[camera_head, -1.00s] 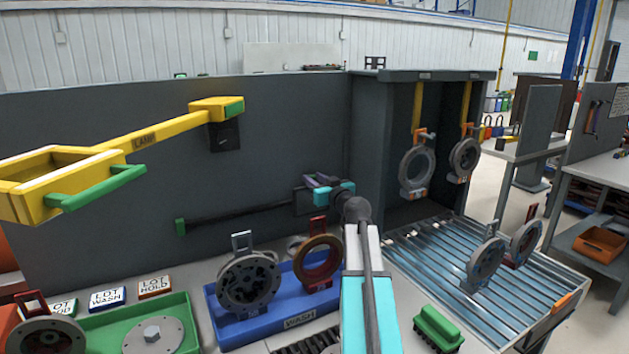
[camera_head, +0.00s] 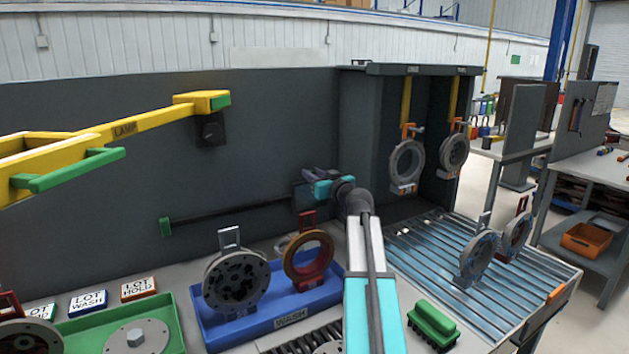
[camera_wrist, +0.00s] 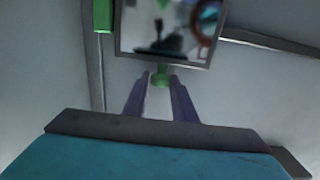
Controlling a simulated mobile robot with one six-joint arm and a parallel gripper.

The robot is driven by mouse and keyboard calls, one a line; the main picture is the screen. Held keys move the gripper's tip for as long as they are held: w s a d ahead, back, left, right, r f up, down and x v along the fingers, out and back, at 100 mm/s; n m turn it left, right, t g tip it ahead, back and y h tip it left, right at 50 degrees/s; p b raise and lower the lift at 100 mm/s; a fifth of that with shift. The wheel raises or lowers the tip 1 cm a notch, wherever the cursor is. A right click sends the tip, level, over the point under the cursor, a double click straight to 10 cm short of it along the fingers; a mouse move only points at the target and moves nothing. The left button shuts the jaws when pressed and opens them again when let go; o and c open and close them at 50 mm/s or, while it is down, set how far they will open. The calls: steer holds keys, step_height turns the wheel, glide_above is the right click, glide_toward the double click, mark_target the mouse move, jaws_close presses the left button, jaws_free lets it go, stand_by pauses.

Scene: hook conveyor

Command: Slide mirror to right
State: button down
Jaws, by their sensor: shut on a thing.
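The mirror (camera_wrist: 168,28) fills the top of the wrist view, a framed panel with blurred reflections. A green knob (camera_wrist: 161,76) sits at its lower edge. The purple fingers of my gripper (camera_wrist: 161,88) are shut on this knob. In the head view the mirror (camera_head: 302,201) is a small dark panel at the right part of a dark rail (camera_head: 235,213), partly hidden by my gripper (camera_head: 309,175). The rail runs along the grey back wall and has a green end block (camera_head: 165,226) at its left.
A grey cabinet (camera_head: 355,140) stands right of the mirror, with rings hanging on yellow hooks. A blue wash tray (camera_head: 208,330) with ring parts lies below the rail. A yellow lamp arm (camera_head: 150,121) reaches in from the left.

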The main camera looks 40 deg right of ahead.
steer(key=shift+s+d+r, duration=0.1)
steer(key=shift+s+d, duration=0.05)
steer(key=shift+d, duration=0.25)
steer(key=c, duration=1.5)
jaws_free()
steer(key=shift+a, duration=0.15)
steer(key=shift+s, duration=0.2)
steer(key=s, duration=0.4)
steer(key=s+a, duration=0.1)
steer(key=s, duration=0.4)
steer(key=s+b, duration=0.1)
steer(key=s, duration=0.3)
steer(key=shift+s+a, duration=0.15)
steer(key=shift+a, duration=0.25)
